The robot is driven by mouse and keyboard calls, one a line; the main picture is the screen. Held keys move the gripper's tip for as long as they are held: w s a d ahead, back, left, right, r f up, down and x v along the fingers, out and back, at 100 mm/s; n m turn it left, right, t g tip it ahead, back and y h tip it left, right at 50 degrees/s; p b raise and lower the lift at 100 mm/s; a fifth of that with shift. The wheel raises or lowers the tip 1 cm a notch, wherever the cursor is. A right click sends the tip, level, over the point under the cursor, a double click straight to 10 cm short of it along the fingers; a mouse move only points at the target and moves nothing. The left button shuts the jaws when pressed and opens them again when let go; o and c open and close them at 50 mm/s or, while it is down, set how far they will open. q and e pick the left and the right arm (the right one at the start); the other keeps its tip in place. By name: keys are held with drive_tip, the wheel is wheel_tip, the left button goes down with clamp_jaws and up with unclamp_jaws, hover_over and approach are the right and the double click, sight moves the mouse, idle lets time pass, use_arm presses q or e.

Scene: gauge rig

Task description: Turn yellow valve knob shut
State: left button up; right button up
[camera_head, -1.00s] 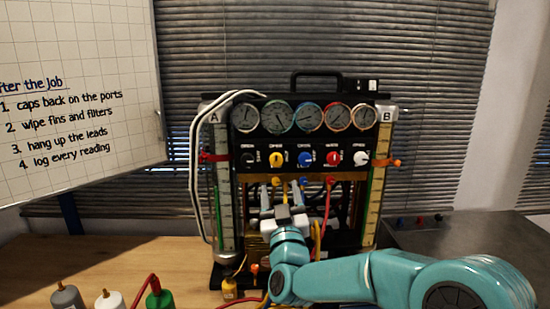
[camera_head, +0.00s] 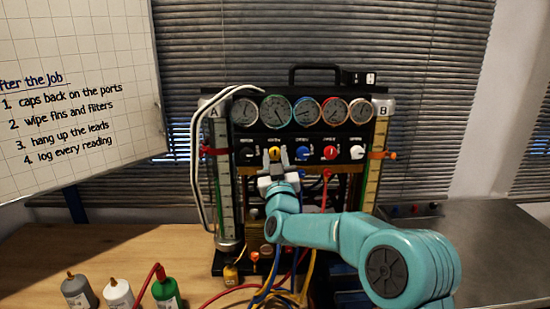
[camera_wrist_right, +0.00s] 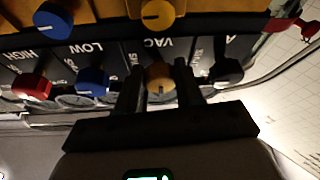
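The yellow valve knob (camera_head: 275,152) is on the black panel under the row of gauges, second from the left. My right gripper (camera_head: 275,157) reaches up to it from below, its fingers overlapping the knob's lower part in the head view. In the right wrist view, which is upside down, the yellow knob (camera_wrist_right: 160,77) shows between the tips of my right gripper's two fingers (camera_wrist_right: 159,84). The fingers are apart, with a gap visible at the left finger; contact at the right one is unclear. The knob's pointer is not readable. My left gripper is not in view.
A black knob (camera_head: 248,154), blue knob (camera_head: 302,153), red knob (camera_head: 330,153) and white knob (camera_head: 357,153) share the panel row. Hoses (camera_head: 310,262) hang below. Grey, white and green bottles (camera_head: 118,293) stand at front left. Steel worktop (camera_head: 480,245) at right is mostly clear.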

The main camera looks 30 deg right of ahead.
drive_tip(key=shift+c, duration=1)
drive_tip(key=shift+f, duration=0.1)
